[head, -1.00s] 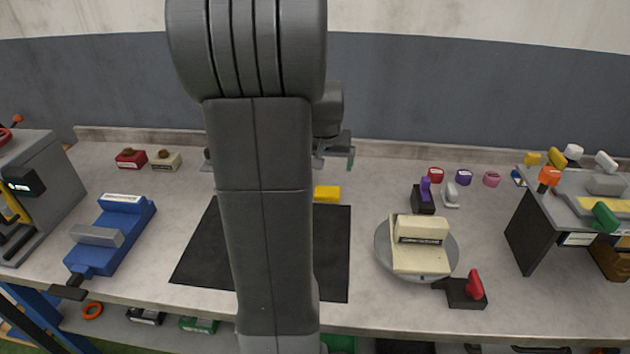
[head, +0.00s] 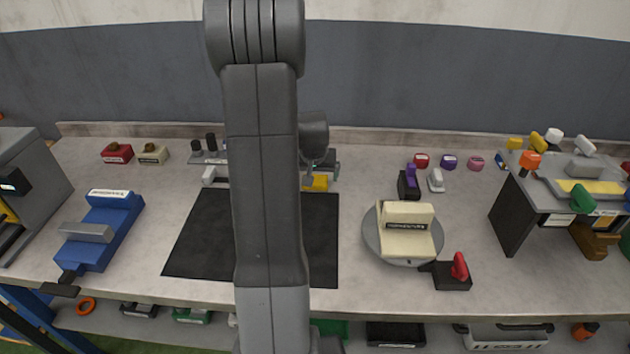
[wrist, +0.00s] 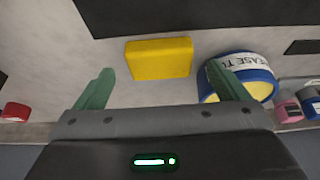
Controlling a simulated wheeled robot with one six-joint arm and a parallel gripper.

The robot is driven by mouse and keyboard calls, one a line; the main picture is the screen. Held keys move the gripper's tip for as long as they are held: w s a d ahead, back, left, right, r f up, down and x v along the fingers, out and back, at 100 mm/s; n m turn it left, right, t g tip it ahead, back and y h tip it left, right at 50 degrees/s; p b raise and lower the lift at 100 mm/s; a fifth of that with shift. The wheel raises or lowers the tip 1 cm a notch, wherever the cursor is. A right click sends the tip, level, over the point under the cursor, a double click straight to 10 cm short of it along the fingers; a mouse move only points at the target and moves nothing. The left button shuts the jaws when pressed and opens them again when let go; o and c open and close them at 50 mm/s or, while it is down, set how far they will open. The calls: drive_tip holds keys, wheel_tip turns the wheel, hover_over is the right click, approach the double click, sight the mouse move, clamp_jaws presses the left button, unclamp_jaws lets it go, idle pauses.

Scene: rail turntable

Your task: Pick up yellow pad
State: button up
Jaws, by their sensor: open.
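The yellow pad (head: 316,184) lies on the workbench at the back right edge of the black mat, partly covered by my gripper and arm in the head view. In the wrist view the pad (wrist: 160,58) is whole, a flat yellow block between and just beyond my two green fingertips. My gripper (wrist: 159,68) is open and empty, with one finger to each side of the pad's line. In the head view my gripper (head: 322,168) hangs right by the pad. I cannot tell its exact height above the bench.
A blue and yellow tin (wrist: 238,76) with a white label stands right of the pad, close behind my right finger in the wrist view. The black mat (head: 206,240) is bare. A round turntable (head: 375,240) with a cream block stands to the right.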

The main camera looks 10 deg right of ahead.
sight(315, 181)
drive_tip(key=shift+x, duration=0.85)
drive_tip(key=c, duration=1.1)
drive_tip(key=shift+o, duration=0.2)
wheel_tip(315, 181, up, 10)
drive_tip(key=shift+b, duration=0.35)
drive_tip(key=shift+o, duration=0.8)
drive_tip(key=shift+c, duration=0.4)
